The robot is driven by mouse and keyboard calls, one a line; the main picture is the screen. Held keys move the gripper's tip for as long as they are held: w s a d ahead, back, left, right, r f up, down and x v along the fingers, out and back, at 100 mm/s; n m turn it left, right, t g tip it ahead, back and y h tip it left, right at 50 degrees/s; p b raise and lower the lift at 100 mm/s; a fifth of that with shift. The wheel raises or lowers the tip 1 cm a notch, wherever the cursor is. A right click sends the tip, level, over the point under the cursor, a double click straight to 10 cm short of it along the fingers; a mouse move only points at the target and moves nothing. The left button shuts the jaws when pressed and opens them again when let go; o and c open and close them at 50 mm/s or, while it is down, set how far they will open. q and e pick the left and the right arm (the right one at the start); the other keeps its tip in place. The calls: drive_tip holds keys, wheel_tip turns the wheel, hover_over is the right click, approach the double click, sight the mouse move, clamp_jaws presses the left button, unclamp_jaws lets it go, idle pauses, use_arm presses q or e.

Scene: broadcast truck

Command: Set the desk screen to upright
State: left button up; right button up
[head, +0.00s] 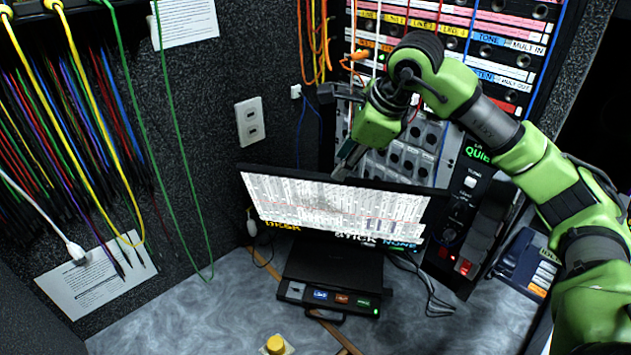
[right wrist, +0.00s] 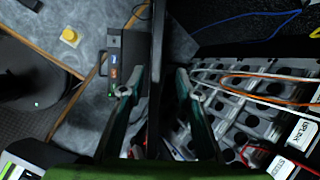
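The desk screen (head: 335,207) stands on a black base unit (head: 330,280) at the back of the desk, its lit face showing a waveform-like display. It looks leaned back in the head view. My right gripper (head: 346,165) is at the screen's top edge. In the right wrist view, the screen shows edge-on as a dark strip (right wrist: 157,60). The two fingers of my right gripper (right wrist: 156,80) are apart, one on each side of that strip, with gaps visible. Whether either finger touches the screen I cannot tell. My left gripper is not in view.
A patch rack (head: 400,150) with cables stands close behind the screen. A control panel (head: 465,235) and a desk phone (head: 525,262) are to the right. A yellow button (head: 276,345) sits at the desk front. Cables hang at left. The desk's left front is clear.

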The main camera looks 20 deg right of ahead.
drive_tip(key=p, duration=0.2)
approach(323, 202)
drive_tip(key=w+f, duration=0.1)
drive_tip(key=w+a+f, duration=0.1)
drive_tip(key=shift+w, duration=0.4)
drive_tip(key=p+x, duration=0.1)
drive_tip(key=x, duration=0.2)
drive_tip(key=shift+f, duration=0.1)
drive_tip(key=shift+w+f, duration=0.15)
drive_tip(key=shift+f, duration=0.2)
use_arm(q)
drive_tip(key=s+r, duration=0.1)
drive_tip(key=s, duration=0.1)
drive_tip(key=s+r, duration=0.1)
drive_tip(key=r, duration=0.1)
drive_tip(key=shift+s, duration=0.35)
use_arm(e)
clamp_jaws()
